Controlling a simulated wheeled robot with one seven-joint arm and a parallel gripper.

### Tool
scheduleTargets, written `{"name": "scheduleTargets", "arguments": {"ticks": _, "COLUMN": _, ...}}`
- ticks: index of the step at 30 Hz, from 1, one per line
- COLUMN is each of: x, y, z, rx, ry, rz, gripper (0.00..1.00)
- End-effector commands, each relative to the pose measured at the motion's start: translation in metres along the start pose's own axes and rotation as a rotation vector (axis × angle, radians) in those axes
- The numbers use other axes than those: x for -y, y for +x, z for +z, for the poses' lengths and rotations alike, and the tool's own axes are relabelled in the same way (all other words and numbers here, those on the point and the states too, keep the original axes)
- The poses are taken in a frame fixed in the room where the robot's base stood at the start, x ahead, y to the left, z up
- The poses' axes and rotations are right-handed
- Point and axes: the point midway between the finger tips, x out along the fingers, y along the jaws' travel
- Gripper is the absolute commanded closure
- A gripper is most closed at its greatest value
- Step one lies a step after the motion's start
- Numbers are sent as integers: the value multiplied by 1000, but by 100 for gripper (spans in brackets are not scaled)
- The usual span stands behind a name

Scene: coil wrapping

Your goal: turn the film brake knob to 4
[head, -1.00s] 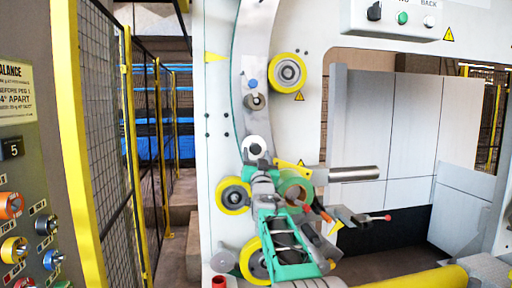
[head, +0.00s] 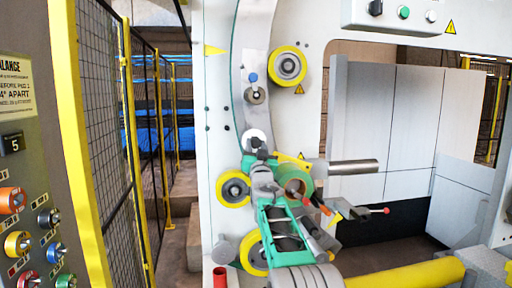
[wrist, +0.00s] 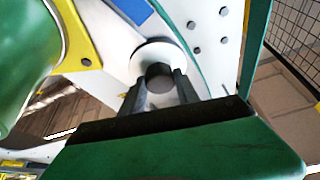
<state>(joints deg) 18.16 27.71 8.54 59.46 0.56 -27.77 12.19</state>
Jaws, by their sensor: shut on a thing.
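The film brake knob is a dark round knob (wrist: 158,76) in front of a white disc (wrist: 150,56) on the pale machine panel. In the head view the white disc (head: 253,135) sits above the green roll and beside the curved grey strip. My gripper (wrist: 160,90) has its two dark fingers on either side of the knob, shut on it. In the head view my gripper (head: 260,152) reaches up to the disc from below and covers part of it. No number or pointer on the knob can be read.
A green roll (head: 297,181) is close on the right of my gripper, and it fills the left of the wrist view (wrist: 25,55). Yellow-rimmed wheels (head: 234,189) are near my arm. A steel bar (head: 352,167) sticks out to the right. A mesh fence (head: 105,110) stands left.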

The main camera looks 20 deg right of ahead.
Motion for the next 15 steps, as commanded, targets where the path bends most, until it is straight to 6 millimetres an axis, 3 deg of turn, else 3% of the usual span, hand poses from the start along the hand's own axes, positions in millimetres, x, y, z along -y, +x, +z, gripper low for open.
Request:
{"name": "scheduleTargets", "arguments": {"ticks": 5, "x": 0, "y": 0, "z": 0, "rx": 0, "ry": 0, "rz": 0, "gripper": 100}}
{"name": "scheduleTargets", "arguments": {"ticks": 15, "x": 1, "y": -1, "z": 2, "rx": 0, "ry": 33, "rz": 12, "gripper": 100}}
